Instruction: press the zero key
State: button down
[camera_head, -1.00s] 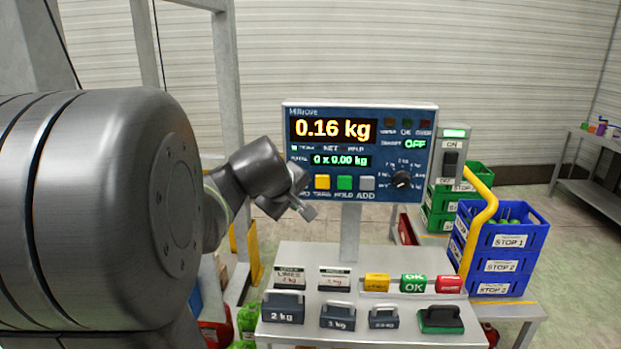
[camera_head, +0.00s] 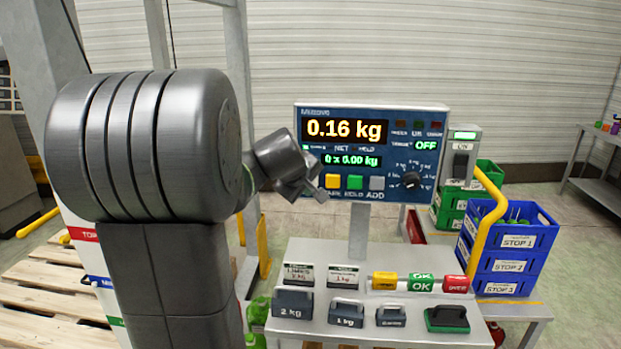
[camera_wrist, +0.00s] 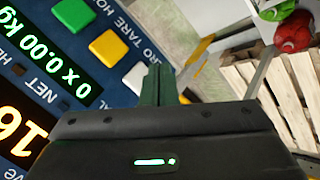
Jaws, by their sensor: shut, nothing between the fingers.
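The blue weighing panel (camera_head: 425,150) reads 0.16 kg, with 0 x 0.00 kg below. Its key row shows a yellow key (camera_head: 333,181), a green key (camera_head: 355,182) and a grey key (camera_head: 377,183). The zero key is hidden behind my gripper (camera_head: 322,195) in the head view. In the wrist view the white zero key (camera_wrist: 134,79) lies beside the yellow tare key (camera_wrist: 109,46). My gripper's shut, empty fingers (camera_wrist: 158,75) show right next to the white key, overlapping its edge. I cannot tell whether they touch the panel.
A table (camera_head: 300,325) below the panel holds weights, several coloured buttons and a green-based block (camera_head: 447,318). Blue crates (camera_head: 508,262) and a yellow rail (camera_head: 488,215) stand at the right. A wooden pallet (camera_head: 55,300) lies at the left.

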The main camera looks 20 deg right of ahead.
jog(key=shift+w+d, duration=0.55)
jog(key=shift+w, duration=0.25)
jog(key=shift+w, duration=0.15)
dwell(1.5)
jog(key=shift+w+d, duration=0.2)
jog(key=shift+w, duration=0.05)
jog(key=shift+w+d+p, duration=0.2)
jog(key=shift+w+p, duration=0.1)
jog(key=shift+p, duration=0.1)
dwell(0.6)
jog(key=shift+s, duration=0.1)
jog(key=shift+s+a+b, duration=0.4)
jog(key=shift+s+a, duration=0.05)
jog(key=shift+s, duration=0.15)
jog(key=s+a, duration=0.1)
jog(key=s+b, duration=0.1)
jog(key=s+a, duration=0.1)
jog(key=s, duration=0.1)
jog(key=shift+s+a+b, duration=0.1)
jog(key=shift+a+b, duration=0.2)
jog(key=shift+b, duration=0.1)
